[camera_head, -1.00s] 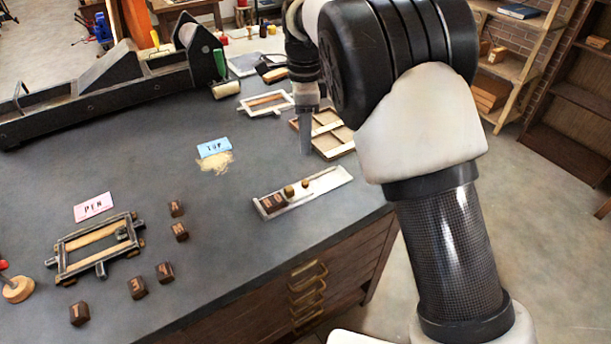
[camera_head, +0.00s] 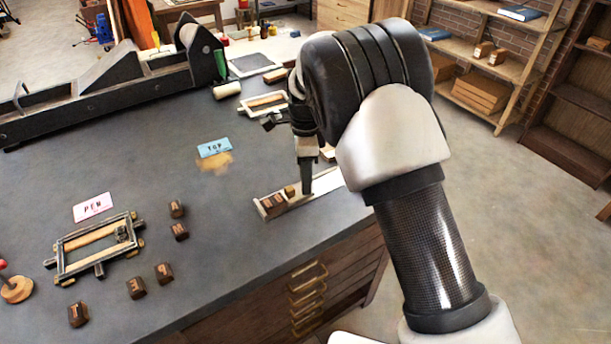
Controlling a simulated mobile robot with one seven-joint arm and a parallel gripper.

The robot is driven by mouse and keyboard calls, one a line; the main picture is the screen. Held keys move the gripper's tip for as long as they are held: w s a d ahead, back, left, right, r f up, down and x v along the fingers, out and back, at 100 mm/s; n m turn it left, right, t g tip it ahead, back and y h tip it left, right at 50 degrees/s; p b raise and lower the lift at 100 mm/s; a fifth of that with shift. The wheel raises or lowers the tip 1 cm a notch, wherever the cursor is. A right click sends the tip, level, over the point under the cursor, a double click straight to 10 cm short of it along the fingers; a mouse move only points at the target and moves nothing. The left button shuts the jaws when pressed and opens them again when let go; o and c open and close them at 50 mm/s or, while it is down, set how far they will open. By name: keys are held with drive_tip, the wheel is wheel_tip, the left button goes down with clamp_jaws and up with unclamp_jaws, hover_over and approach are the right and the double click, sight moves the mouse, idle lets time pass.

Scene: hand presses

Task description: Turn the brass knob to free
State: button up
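A pale composing stick (camera_head: 328,183) lies near the table's right front edge, with dark letter blocks (camera_head: 273,203) at its left end. A small brass piece (camera_head: 290,191) stands on it just right of the blocks. My gripper (camera_head: 307,190) points down over the stick, its tip just right of that brass piece. It covers the spot where a second brass piece, likely the knob, showed earlier. I cannot tell whether the fingers touch it or how far apart they are.
A metal frame (camera_head: 128,215) with wooden strips lies at left by a pink card (camera_head: 93,207), with several loose letter blocks (camera_head: 164,273) nearby. A blue card (camera_head: 214,148) lies mid-table. A large black press (camera_head: 120,85) stands at the back left.

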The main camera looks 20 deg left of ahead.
clamp_jaws()
drive_tip(key=shift+n, duration=0.3)
drive_tip(key=n, duration=0.8)
drive_tip(key=shift+n, duration=0.3)
drive_tip(key=n, duration=0.8)
drive_tip(key=shift+n, duration=0.5)
